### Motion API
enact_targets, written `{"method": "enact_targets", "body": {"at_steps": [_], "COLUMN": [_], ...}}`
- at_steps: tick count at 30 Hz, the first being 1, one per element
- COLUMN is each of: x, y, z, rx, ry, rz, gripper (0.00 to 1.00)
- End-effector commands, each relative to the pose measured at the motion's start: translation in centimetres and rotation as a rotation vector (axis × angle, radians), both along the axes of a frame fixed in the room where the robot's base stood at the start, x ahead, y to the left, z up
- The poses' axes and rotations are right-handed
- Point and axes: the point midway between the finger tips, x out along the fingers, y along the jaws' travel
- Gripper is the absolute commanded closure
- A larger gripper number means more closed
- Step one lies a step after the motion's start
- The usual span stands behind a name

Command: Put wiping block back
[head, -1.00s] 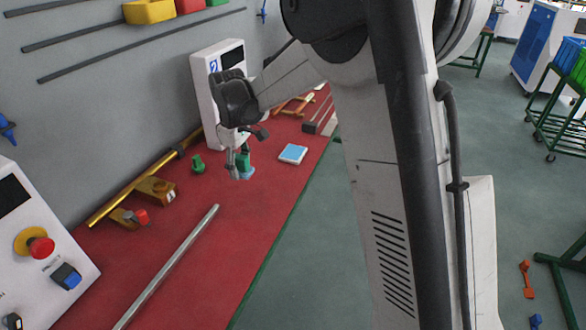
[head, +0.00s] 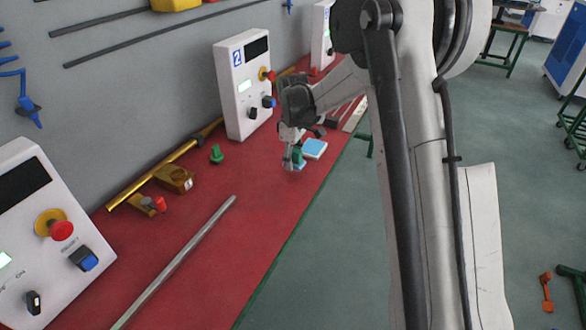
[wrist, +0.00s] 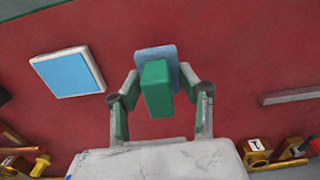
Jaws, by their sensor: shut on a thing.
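My gripper (head: 295,156) is over the red table, with its fingers pointing down. In the wrist view its two fingers (wrist: 159,80) are on either side of the wiping block (wrist: 157,92), shut on its green handle. The block has a flat blue base, which also shows in the head view (head: 294,166), low over or on the table; I cannot tell whether it touches. A square light-blue pad with a white rim (head: 314,148) lies flat just right of the block. In the wrist view this pad (wrist: 68,72) is to the left, apart from the block.
A white control box marked 2 (head: 242,85) stands behind my gripper. A green piece (head: 216,154), brass fittings (head: 174,179) and a long grey rod (head: 185,255) lie to the left. Another control box (head: 45,240) is nearer.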

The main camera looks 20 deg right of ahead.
Motion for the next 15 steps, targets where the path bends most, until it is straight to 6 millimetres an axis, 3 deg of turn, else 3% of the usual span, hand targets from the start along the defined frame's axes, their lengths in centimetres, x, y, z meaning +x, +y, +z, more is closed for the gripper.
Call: {"method": "enact_targets", "body": {"at_steps": [9, 15], "x": [0.0, 0.0], "y": [0.0, 0.0], "z": [-3.6, -4.0], "rx": [0.0, 0.0], "ry": [0.0, 0.0], "rz": [0.0, 0.0], "gripper": [0.87, 0.87]}}
